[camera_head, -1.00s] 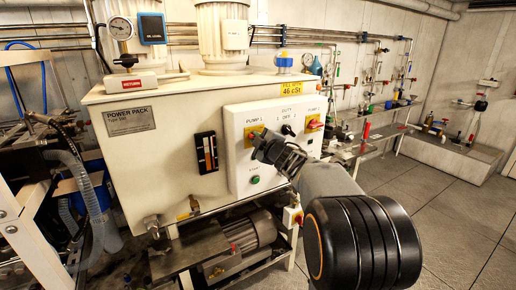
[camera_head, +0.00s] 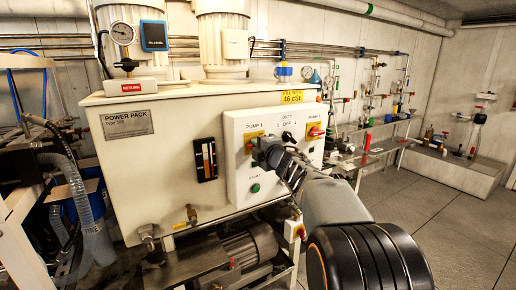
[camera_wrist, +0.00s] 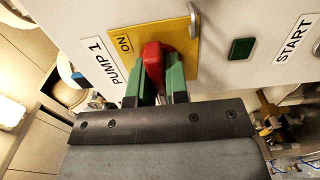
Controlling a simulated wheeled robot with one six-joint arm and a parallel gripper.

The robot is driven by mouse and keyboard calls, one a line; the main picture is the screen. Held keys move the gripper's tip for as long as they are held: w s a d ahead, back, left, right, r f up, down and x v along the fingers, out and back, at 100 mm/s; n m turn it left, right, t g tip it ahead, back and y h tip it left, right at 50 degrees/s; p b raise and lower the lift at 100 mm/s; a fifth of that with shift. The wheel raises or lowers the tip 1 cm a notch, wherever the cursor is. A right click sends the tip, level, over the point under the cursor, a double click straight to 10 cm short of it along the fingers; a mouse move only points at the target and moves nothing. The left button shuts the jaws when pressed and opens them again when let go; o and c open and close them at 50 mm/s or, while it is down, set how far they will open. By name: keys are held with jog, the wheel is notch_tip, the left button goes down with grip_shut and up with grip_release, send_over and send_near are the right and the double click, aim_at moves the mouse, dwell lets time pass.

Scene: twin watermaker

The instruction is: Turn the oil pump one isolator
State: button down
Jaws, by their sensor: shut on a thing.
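The pump 1 isolator is a red handle (camera_wrist: 154,58) on a yellow plate (camera_wrist: 185,45) marked ON, beside the PUMP 1 label, in the wrist view. My gripper (camera_wrist: 155,85) has green fingertips on both sides of the red handle and is shut on it. In the head view my gripper (camera_head: 262,148) is at the yellow plate (camera_head: 252,137) on the white control panel (camera_head: 236,181). The arm and gripper hide the handle there.
A second red handle (camera_head: 316,131) on a yellow plate is at the panel's right, under PUMP 2. A black duty switch (camera_head: 287,137) sits between them. A green START button (camera_head: 255,188) is below. Tiled floor (camera_head: 420,205) lies clear at right.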

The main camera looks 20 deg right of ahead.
dwell(0.3)
jog(key=c, duration=1.1)
grip_release()
jog(key=s, duration=0.4)
jog(key=s+d, duration=0.1)
jog(key=s, duration=0.8)
jog(key=shift+s+d, duration=0.3)
jog(key=shift+s, duration=0.05)
